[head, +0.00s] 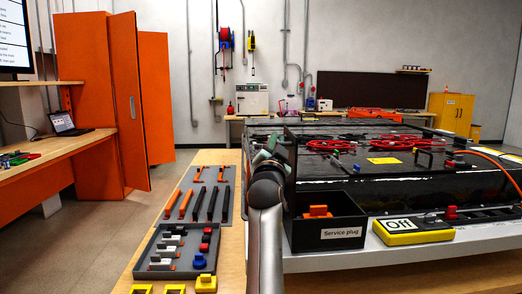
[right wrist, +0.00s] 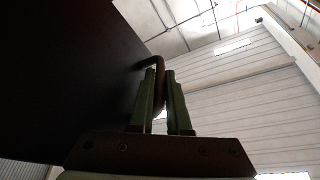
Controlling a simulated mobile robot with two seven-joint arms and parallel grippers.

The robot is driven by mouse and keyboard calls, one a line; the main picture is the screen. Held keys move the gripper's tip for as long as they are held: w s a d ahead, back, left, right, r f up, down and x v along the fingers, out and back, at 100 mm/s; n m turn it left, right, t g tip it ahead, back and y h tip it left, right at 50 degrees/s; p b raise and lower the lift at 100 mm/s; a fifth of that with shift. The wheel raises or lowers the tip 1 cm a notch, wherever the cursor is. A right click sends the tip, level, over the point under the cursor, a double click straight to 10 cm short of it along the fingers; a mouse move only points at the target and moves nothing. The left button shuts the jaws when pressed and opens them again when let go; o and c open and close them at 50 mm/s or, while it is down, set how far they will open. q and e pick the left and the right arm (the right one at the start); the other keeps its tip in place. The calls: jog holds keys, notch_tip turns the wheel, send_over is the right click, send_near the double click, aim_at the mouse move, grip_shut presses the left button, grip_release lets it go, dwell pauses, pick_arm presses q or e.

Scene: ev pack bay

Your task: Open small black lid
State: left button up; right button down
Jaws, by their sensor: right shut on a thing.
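The small black lid (head: 290,190) stands about upright, seen nearly edge-on, at the left side of the open black box (head: 328,227) labelled "Service plug". An orange plug (head: 318,211) shows inside the box. My right gripper (head: 271,146) is at the lid's upper left. In the right wrist view, the lid (right wrist: 75,65) is a large dark panel at left. There my right gripper (right wrist: 161,78) is shut on its curved handle (right wrist: 157,63), with the green fingers on both sides. My left gripper is not in view.
The battery pack (head: 400,180) with red cables (head: 330,146) lies right of the lid. A yellow "Off" block (head: 412,232) sits at its front edge. Left of my arm, a tool tray (head: 202,190) and a grey parts tray (head: 158,262) lie on the wooden bench (head: 228,165).

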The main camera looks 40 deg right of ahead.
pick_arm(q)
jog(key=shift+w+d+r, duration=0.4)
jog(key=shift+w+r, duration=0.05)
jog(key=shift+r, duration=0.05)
pick_arm(e)
jog(key=shift+s+d+r+m, duration=0.15)
jog(key=shift+s+d+m, duration=0.25)
jog(key=shift+d+m, duration=0.25)
jog(key=c, duration=1.2)
grip_release()
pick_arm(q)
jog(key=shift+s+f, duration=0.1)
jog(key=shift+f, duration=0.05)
pick_arm(e)
jog(key=shift+o, duration=0.2)
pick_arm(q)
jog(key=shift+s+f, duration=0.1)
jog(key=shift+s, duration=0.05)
